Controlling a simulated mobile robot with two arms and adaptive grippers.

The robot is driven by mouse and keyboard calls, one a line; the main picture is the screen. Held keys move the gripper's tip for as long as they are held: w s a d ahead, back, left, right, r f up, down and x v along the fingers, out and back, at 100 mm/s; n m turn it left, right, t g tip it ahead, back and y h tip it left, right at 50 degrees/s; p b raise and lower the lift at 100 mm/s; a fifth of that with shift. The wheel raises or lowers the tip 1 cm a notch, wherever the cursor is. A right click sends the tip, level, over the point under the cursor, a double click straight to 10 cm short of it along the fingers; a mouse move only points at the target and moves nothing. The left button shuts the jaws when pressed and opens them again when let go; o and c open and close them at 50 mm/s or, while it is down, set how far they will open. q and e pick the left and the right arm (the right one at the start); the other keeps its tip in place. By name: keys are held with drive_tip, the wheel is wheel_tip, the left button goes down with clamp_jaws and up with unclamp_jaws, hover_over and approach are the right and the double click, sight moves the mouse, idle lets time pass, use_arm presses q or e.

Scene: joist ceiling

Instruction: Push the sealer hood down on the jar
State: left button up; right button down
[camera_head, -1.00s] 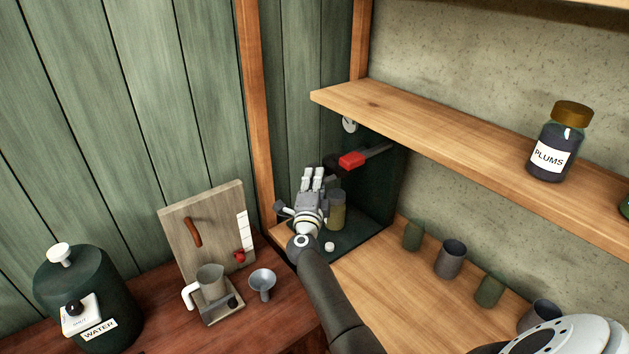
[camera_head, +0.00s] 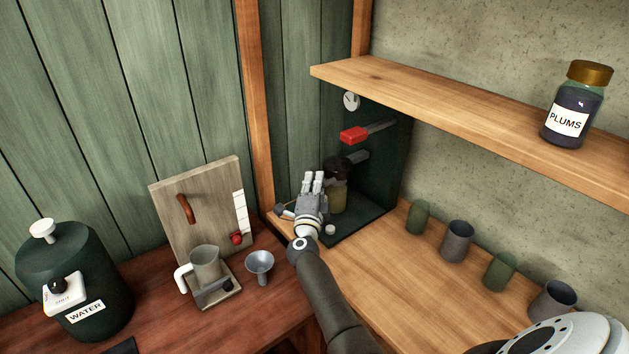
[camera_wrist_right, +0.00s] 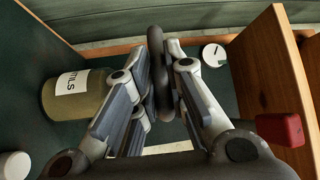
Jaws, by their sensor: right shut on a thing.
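The jar (camera_head: 338,199) stands upright on the green base of the sealer; in the right wrist view it is at the left, with a label (camera_wrist_right: 70,83) ending in "TILS". The dark sealer hood (camera_head: 337,166) is at the top of the jar in the head view, partly behind my fingers. I cannot tell whether it touches the jar. My right gripper (camera_head: 314,177) is beside the jar and hood. In the right wrist view its fingers (camera_wrist_right: 160,80) are closed on a dark rounded part, seemingly of the hood. My left gripper is not in view.
A red-handled lever (camera_head: 353,136) sticks out above the hood, under the wooden shelf (camera_head: 450,115). A white round piece (camera_head: 330,229) lies on the sealer base. Several cups, including a grey one (camera_head: 457,242), stand to the right. A funnel (camera_head: 260,265) is at the left.

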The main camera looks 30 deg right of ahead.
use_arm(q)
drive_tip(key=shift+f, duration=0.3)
use_arm(e)
drive_tip(key=shift+f, duration=0.45)
drive_tip(key=c, duration=1.5)
unclamp_jaws()
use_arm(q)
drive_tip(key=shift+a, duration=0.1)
use_arm(e)
drive_tip(key=shift+o, duration=0.2)
drive_tip(key=v, duration=0.7)
drive_tip(key=shift+s+a, duration=0.2)
drive_tip(key=shift+f, duration=0.1)
